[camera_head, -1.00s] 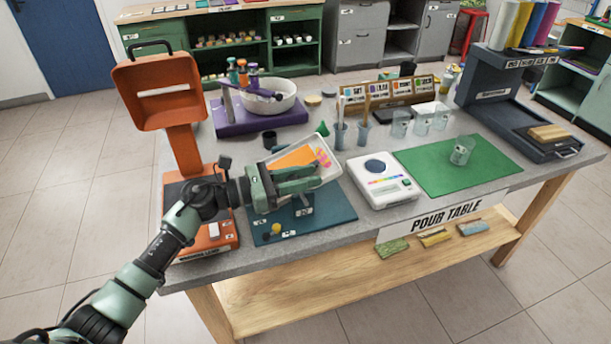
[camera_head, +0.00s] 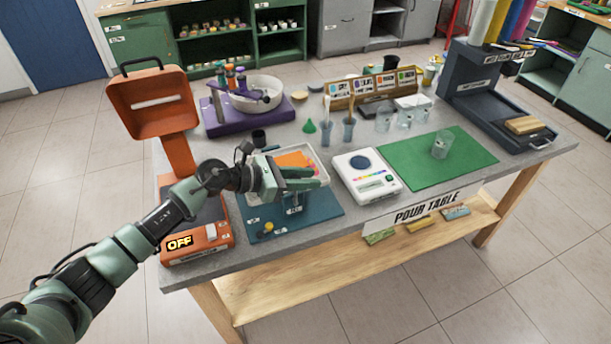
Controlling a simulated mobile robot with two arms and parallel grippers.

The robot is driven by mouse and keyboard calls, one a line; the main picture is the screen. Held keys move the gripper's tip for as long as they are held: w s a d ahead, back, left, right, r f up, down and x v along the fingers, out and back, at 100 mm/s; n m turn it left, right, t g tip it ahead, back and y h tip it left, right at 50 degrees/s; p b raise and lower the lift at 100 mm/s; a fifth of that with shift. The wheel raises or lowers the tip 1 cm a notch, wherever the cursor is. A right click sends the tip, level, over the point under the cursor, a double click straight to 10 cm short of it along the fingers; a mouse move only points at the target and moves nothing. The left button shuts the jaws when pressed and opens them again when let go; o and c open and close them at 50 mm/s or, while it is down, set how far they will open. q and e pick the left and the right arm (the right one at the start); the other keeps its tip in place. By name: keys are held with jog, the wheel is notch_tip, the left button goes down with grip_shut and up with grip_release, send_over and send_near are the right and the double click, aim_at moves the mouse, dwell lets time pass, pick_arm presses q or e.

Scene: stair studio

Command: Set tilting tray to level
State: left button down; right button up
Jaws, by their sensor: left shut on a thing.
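The tilting tray (camera_head: 318,163) is a white-rimmed shallow tray with an orange sheet and a bit of pink inside. It stands on a post above a teal base board (camera_head: 328,208) near the table's front left. It looks close to level, though the gripper covers its near side and I cannot tell the exact angle. My left gripper (camera_head: 308,180) is at the tray's near side and shut on its edge; the fingertips' contact is partly hidden. My right gripper is not in view.
An orange device (camera_head: 150,98) with a raised pan and an "OFF" display stands left of the tray, close to my left arm. A white scale (camera_head: 366,176) and green mat (camera_head: 455,160) lie to the right. A purple stand with a bowl (camera_head: 270,90) is behind.

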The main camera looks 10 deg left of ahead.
pick_arm(q)
jog(key=c, duration=1.2)
grip_release()
jog(key=shift+a, duration=0.1)
jog(key=b+v, duration=0.2)
jog(key=v, duration=0.5)
jog(key=shift+s+a+r+b, duration=0.15)
jog(key=shift+s+a+b, duration=0.05)
jog(key=shift+a+b, duration=0.1)
jog(key=shift+d, duration=0.1)
